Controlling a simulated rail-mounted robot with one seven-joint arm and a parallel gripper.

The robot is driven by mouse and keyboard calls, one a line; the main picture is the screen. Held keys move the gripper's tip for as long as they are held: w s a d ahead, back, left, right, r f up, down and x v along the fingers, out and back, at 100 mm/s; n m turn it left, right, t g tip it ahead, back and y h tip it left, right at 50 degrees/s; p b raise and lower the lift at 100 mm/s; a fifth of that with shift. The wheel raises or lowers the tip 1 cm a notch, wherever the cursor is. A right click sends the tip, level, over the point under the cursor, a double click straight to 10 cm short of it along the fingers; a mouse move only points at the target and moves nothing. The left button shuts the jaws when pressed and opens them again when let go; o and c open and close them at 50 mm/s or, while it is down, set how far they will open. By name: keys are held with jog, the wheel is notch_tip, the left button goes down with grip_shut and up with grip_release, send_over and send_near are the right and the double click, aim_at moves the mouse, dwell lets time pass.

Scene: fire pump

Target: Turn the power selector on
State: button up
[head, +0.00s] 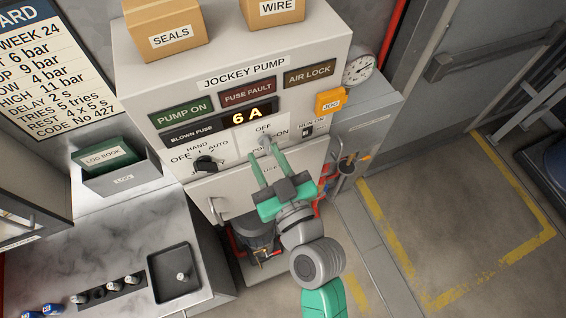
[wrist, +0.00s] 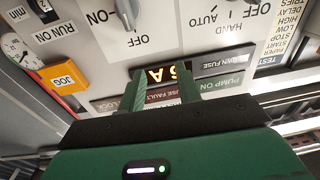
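The power selector (head: 265,139) is a small grey knob on the front of the pale jockey pump cabinet, with OFF above it and ON to its right. In the wrist view, which is upside down, its grey handle (wrist: 127,13) points toward the OFF label. My gripper (head: 264,152) is in front of the panel just below the selector. Its two green fingers are apart and nothing shows between them. The fingers also show in the wrist view (wrist: 166,75), with the 6 A display behind them. The fingertips partly cover the selector's lower label in the head view.
A black HAND/AUTO/OFF knob (head: 205,163) is left of the selector. The RUN ON switch (head: 307,131) and orange JOG box (head: 329,101) are to the right. A cabinet handle (head: 216,210) sticks out below. Boxes (head: 165,28) stand on top.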

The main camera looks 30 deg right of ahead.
aim_at(270, 150)
notch_tip(270, 150, down, 6)
jog(key=s+d+m+h, duration=0.1)
jog(key=s+d, duration=0.1)
jog(key=s, duration=0.1)
jog(key=shift+g, duration=0.4)
jog(key=w, duration=0.2)
jog(key=w+p, duration=0.1)
jog(key=w, duration=0.2)
jog(key=w+d+p, duration=0.1)
jog(key=w, duration=0.2)
jog(key=shift+r, duration=0.2)
grip_shut()
